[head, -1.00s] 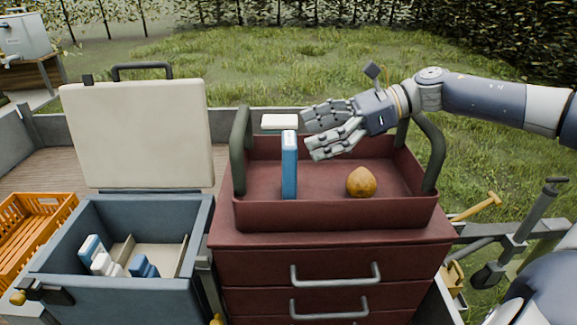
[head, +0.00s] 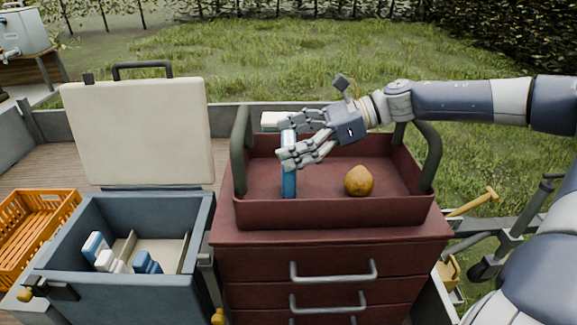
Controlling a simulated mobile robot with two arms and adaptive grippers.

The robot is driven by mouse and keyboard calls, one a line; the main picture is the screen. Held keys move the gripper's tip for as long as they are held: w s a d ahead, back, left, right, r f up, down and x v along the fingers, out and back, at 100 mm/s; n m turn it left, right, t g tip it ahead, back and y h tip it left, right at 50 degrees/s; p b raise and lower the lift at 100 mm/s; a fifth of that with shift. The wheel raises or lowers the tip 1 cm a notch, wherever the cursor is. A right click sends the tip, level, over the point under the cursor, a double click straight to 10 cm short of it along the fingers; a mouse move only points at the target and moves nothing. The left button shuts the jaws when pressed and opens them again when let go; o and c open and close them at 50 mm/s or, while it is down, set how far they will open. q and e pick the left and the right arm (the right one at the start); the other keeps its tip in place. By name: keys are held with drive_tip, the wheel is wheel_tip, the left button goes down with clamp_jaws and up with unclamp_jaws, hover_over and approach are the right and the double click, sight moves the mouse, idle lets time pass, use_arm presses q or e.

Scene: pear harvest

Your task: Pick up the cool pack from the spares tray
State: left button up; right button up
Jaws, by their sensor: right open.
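The cool pack (head: 289,184) is a slim blue block standing upright in the left half of the dark red spares tray (head: 335,213). My right gripper (head: 283,140) reaches in from the right, with its fingers apart at the pack's upper part. The fingers hide much of the pack's top half, and I cannot tell whether they touch it. The right gripper is open. My left gripper is not in view.
A brown-yellow pear (head: 358,181) lies in the tray's right half. A white-topped item (head: 271,121) shows behind the pack. The tray's handles (head: 241,158) rise at both ends. An open blue cool box (head: 120,295) with several packs stands left, beside an orange crate (head: 22,238).

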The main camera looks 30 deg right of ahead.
drive_tip(key=c, duration=1.8)
drive_tip(key=shift+r, duration=0.15)
